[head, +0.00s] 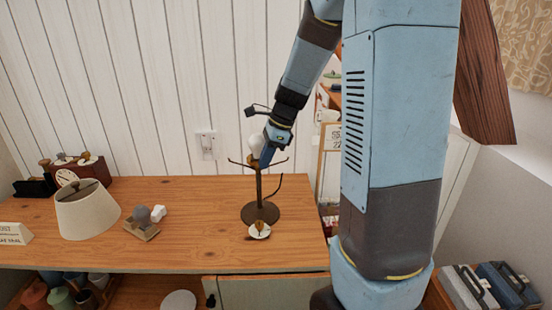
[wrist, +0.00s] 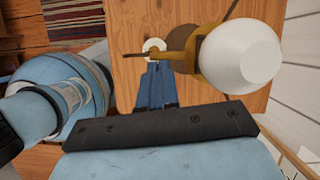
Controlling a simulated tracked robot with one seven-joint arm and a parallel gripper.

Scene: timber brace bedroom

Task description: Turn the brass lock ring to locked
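The brass lock ring (wrist: 206,48) sits around the upper part of a dark stand, just below a white rounded top (wrist: 240,60). A thin brass tab sticks out from the ring to the left in the wrist view. In the head view the stand (head: 259,190) is upright on the desk, with the white top (head: 256,145) partly behind my gripper (head: 265,164). My gripper (wrist: 156,66) has its two blue fingers close together, with their tips at the tab. Whether they touch it is unclear. Any lock marks are not readable.
The wooden desk (head: 185,225) carries a lampshade (head: 87,209), a small stamp-like object (head: 142,221) and a white disc (head: 259,230) by the stand's base. Thin hooks branch from the stand. The white plank wall is close behind. Desk space left of the stand is clear.

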